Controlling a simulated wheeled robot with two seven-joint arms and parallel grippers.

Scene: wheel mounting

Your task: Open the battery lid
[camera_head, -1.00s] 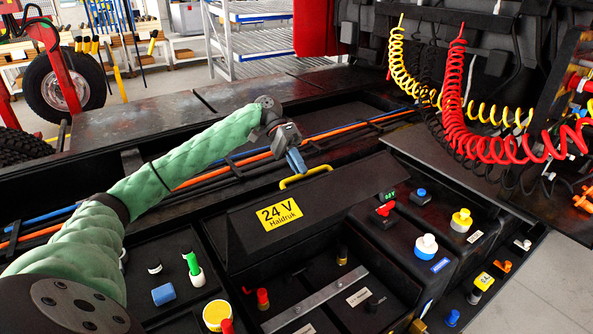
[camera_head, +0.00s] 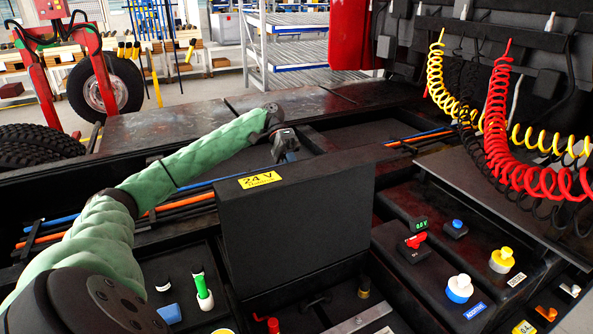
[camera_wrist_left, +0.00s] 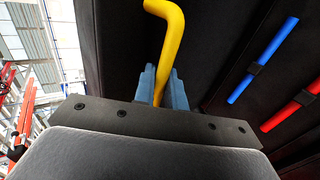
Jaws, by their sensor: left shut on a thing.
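The black battery lid (camera_head: 300,225) stands tilted up, close to upright, in the head view. Its yellow 24 V label (camera_head: 260,180) shows at the top edge, strongly foreshortened. My left gripper (camera_head: 286,148) is at the far side of the lid's top edge, its fingertips hidden there by the lid. In the left wrist view, the blue fingers of my left gripper (camera_wrist_left: 163,84) are shut on the yellow handle (camera_wrist_left: 172,32). The handle is hidden in the head view. My right gripper is in neither current view.
Blue and orange lines (camera_head: 170,206) run behind the lid. A red switch (camera_head: 415,241), a white-and-blue cap (camera_head: 459,289) and a yellow cap (camera_head: 502,260) stand to its right. Coiled red (camera_head: 500,130) and yellow hoses hang at the upper right.

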